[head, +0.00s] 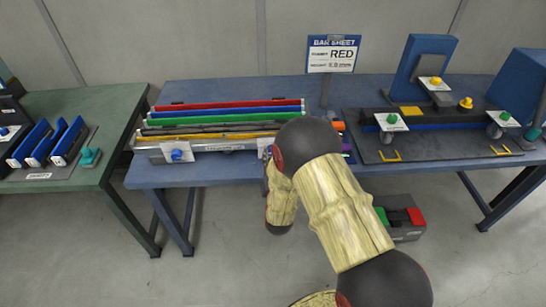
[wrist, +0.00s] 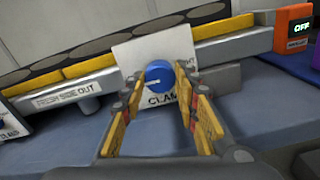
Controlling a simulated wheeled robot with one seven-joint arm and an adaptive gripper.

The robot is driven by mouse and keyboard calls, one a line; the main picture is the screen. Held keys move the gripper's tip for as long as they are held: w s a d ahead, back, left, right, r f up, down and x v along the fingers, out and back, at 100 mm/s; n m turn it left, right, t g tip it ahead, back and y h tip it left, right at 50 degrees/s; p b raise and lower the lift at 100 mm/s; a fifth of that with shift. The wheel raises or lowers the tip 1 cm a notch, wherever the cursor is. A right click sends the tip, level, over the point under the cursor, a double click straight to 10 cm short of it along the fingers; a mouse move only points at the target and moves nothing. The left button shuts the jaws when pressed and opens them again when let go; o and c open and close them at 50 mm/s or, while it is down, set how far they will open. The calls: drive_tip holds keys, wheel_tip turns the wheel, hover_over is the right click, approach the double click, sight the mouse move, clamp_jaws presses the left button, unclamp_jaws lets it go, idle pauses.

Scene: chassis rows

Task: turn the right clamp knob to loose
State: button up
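The right clamp knob (wrist: 159,74) is a blue round dial with a white pointer line, on a white plate (wrist: 138,52) marked "CLA…" at the front of the rail. My gripper (wrist: 160,92) is open, with one yellow-padded finger on each side of the knob in the picture. I cannot tell whether the fingers touch it. In the head view my arm hides the gripper and most of this knob. The left clamp knob (head: 177,155) is blue, on its own white plate.
Coloured bars (head: 225,106) lie in the rack behind the knobs. A "FRESH SIDE OUT" label (wrist: 63,97) is on the rail. The blue table's front strip (wrist: 255,105) is clear.

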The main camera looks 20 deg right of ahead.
drive_tip(key=o, duration=0.5)
drive_tip(key=shift+s+a, duration=0.1)
drive_tip(key=v, duration=1.1)
drive_tip(key=shift+s, duration=0.4)
